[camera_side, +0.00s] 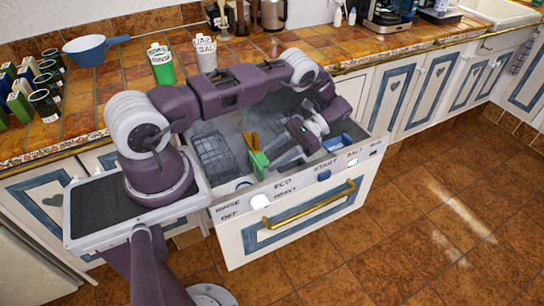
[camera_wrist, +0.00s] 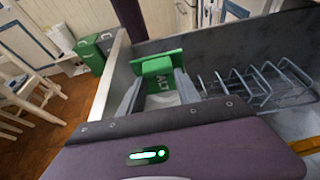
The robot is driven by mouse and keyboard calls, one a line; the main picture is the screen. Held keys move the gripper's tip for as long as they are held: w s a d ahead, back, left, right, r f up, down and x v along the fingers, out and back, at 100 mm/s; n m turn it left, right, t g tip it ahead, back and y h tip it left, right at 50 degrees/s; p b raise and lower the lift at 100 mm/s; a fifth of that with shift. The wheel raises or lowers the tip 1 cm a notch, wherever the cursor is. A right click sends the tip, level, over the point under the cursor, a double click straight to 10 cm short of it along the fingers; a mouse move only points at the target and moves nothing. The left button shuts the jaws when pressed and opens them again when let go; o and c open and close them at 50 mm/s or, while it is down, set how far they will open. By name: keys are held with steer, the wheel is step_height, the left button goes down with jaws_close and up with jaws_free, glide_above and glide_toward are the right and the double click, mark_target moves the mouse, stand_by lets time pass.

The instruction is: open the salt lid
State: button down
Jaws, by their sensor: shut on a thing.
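The green salt lid (camera_wrist: 161,68), with the letters "ALT" showing, is between the two grey fingers of my gripper (camera_wrist: 160,96) in the wrist view. My gripper is shut on it. In the side view my gripper (camera_side: 268,160) reaches down and left into the open dishwasher drawer (camera_side: 290,205), with its tips at a green piece (camera_side: 258,164) near the drawer's front wall. The fingers cover the lid's lower sides. I cannot tell how far the lid is raised or what lies beneath it.
A wire rack (camera_side: 212,155) stands in the drawer left of my gripper, and a blue item (camera_side: 338,143) lies to the right. A salt container (camera_side: 206,54) and a green-and-white container (camera_side: 162,66) stand on the counter behind.

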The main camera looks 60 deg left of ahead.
steer(key=c, duration=0.8)
jaws_free()
steer(key=shift+f, duration=0.15)
steer(key=shift+c, duration=0.2)
step_height(320, 180, up, 8)
steer(key=w, duration=0.2)
steer(key=shift+w, duration=0.4)
steer(key=shift+r, duration=0.2)
